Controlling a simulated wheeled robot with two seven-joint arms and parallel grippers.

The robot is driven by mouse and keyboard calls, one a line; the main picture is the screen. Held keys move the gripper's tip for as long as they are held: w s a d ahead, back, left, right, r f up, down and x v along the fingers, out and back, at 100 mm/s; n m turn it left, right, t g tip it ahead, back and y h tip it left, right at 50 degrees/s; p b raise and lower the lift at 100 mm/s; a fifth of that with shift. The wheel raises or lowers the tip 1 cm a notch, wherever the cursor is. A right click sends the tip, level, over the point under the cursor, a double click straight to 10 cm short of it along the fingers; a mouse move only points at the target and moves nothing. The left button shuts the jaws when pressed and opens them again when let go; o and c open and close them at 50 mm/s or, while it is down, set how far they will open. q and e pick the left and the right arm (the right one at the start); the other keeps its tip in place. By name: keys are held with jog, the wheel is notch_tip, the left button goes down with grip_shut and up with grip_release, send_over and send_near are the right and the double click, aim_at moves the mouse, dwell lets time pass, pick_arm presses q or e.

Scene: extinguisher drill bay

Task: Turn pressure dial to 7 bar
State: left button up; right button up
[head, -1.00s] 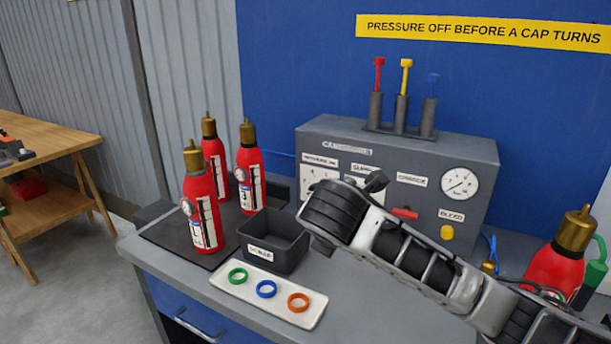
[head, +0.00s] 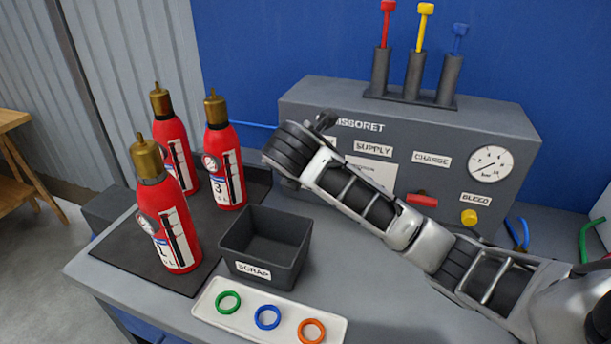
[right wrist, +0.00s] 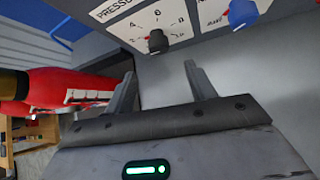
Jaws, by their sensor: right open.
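In the right wrist view, the pressure dial has a dark knob (right wrist: 157,42) with a red mark on its left side, on a white numbered scale (right wrist: 115,10). My right gripper (right wrist: 160,72) is open and empty, its two fingers pointing at the panel just below the knob, with a gap between. In the head view my right arm reaches across the grey panel (head: 460,125) from the right. Its end hides the pressure dial there, and its fingers cannot be made out. My left gripper is not in view.
A blue knob (right wrist: 242,12) sits right of the dial. A round gauge (head: 490,165), red lever (head: 421,200) and yellow button (head: 469,217) are on the panel. Red extinguishers (head: 178,230), a scrap bin (head: 262,250) and a ring tray (head: 205,305) stand on the bench.

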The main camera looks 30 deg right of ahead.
jog(key=x, duration=0.9)
jog(key=shift+w, duration=0.1)
jog(key=c, duration=1)
